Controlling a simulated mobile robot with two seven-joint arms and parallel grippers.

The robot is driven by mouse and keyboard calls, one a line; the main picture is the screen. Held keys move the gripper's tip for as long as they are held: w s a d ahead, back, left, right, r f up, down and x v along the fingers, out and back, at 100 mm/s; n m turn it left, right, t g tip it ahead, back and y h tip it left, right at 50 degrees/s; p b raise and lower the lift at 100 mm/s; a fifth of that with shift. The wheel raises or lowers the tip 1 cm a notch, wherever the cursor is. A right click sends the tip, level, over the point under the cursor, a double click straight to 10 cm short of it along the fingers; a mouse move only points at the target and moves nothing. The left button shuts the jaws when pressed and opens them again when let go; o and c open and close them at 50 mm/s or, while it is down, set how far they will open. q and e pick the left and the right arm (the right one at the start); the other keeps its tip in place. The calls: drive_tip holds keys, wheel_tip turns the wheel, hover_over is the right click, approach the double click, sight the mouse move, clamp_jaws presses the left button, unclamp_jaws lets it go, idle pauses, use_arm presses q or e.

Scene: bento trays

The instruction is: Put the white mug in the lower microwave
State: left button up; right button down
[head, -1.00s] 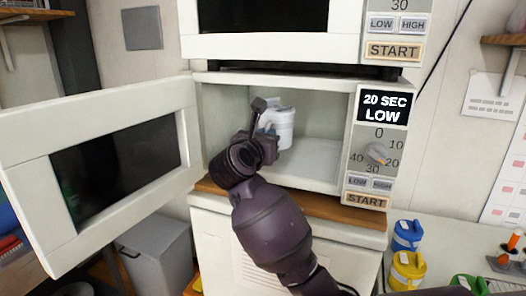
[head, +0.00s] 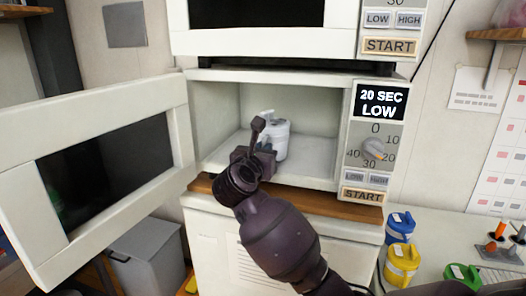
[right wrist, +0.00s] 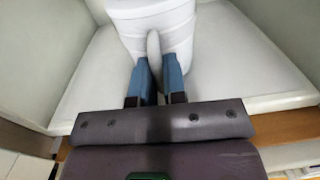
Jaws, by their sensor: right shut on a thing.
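The white mug (head: 277,139) is inside the lower microwave (head: 322,180), upright and low, close to the cavity floor. Whether its base touches the floor is hard to tell. My right gripper (head: 264,146) reaches in through the open front and is shut on the mug's handle. In the right wrist view the blue fingers (right wrist: 158,76) sit on both sides of the handle (right wrist: 154,50), with the mug body (right wrist: 155,22) just beyond. The microwave door (head: 188,130) stands wide open to the left. My left gripper is not in view.
An upper microwave (head: 250,42) sits directly above. Blue (head: 400,227), yellow (head: 402,262) and green (head: 462,277) lidded containers stand on the counter at right. A grey bin (head: 147,255) is below the door. The cavity floor right of the mug is clear.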

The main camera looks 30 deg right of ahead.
drive_tip(key=c, duration=1.6)
unclamp_jaws()
drive_tip(key=shift+f, duration=0.15)
drive_tip(key=o, duration=0.4)
